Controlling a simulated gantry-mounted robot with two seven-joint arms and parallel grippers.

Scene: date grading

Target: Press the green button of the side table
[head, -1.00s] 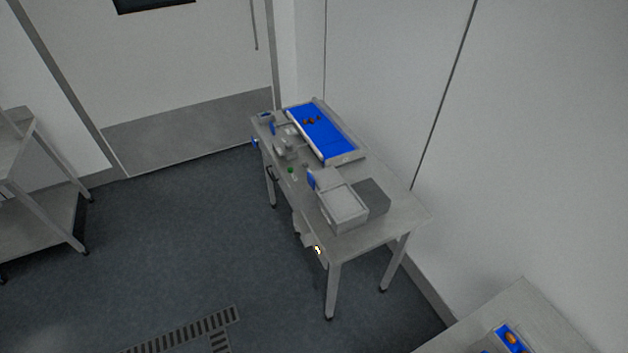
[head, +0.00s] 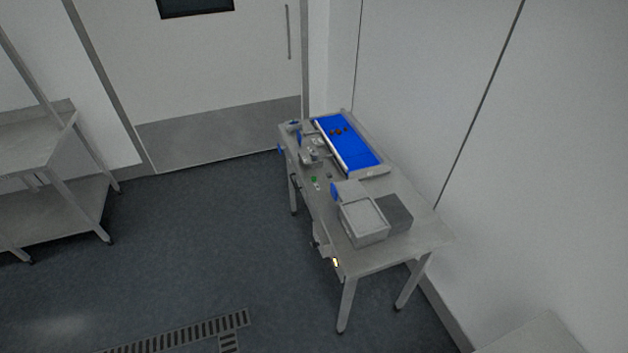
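The side table (head: 430,236) stands against the right wall, some way off in the head view. The small green button (head: 313,179) is on its left edge, beside a small pale label. Neither of my grippers shows in the view, and nothing covers the button.
A blue conveyor belt (head: 350,146) with several brown dates lies along the table's back. A grey box-shaped device (head: 364,221) stands at its near end. A steel shelf table (head: 50,150) is at the left, and another table corner (head: 535,338) at the bottom right. The floor (head: 200,250) between is clear.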

